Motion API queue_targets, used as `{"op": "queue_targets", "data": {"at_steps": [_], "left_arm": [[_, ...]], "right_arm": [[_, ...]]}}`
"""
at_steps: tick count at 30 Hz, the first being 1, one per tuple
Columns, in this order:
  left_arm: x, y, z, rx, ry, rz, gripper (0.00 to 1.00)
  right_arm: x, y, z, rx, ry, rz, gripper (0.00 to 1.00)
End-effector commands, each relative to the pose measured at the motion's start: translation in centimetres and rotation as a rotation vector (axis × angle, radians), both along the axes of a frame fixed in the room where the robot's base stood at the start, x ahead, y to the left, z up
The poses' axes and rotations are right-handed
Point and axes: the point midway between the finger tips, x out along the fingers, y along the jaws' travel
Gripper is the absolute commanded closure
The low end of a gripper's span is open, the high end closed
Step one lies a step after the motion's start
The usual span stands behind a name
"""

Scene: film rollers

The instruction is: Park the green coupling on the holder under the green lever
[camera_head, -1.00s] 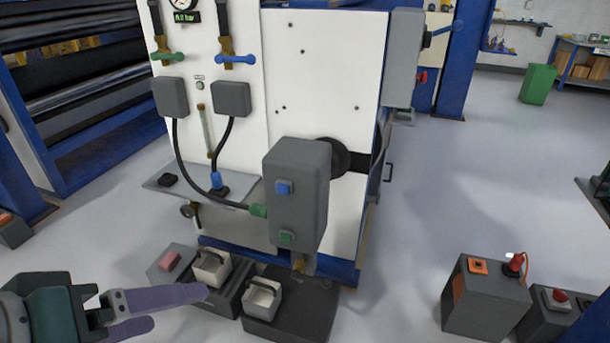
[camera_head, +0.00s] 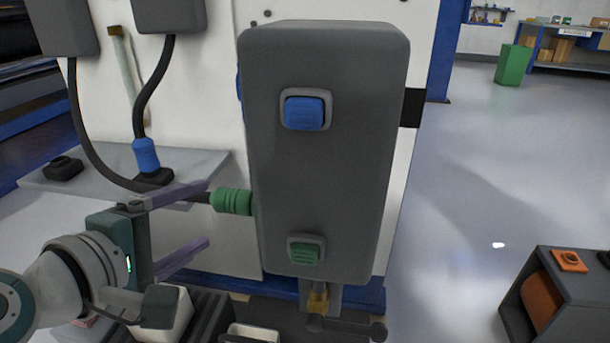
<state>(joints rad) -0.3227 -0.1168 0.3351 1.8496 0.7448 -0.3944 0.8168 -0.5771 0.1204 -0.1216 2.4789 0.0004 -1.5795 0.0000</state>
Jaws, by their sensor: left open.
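The green coupling (camera_head: 232,201) sits at the left side of a grey box (camera_head: 322,160), with its black hose running left and up. My left gripper (camera_head: 206,214) is open just left of the coupling. Its upper purple finger overlaps the hose in the picture, and its lower finger is below it. I cannot tell whether it touches. On the grey shelf (camera_head: 100,193), the blue coupling (camera_head: 146,155) sits on a dark holder (camera_head: 154,178). Another dark holder (camera_head: 62,168) farther left is empty. The green lever is out of view. My right gripper is not in view.
The grey box carries a blue button (camera_head: 304,112) and a green button (camera_head: 305,252). Pale bins (camera_head: 172,318) stand below my left gripper. A grey box with an orange button (camera_head: 570,261) stands at the lower right.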

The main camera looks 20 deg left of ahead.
Motion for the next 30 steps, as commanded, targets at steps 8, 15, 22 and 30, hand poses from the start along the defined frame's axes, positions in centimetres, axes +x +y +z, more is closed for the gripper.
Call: {"op": "queue_targets", "data": {"at_steps": [8, 15, 22, 30], "left_arm": [[3.0, 0.3, -1.4, -0.008, -0.006, 0.006, 0.16], [7.0, 0.7, -2.9, -0.006, -0.004, 0.007, 0.16], [9.1, 0.8, -3.5, -0.004, -0.001, 0.006, 0.16], [9.3, 0.8, -3.4, -0.003, -0.001, 0.005, 0.16]], "right_arm": [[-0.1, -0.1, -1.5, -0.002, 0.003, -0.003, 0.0], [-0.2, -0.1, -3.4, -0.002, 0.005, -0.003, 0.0], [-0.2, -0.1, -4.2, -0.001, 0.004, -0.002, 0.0], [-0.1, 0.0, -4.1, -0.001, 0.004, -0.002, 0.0]]}}
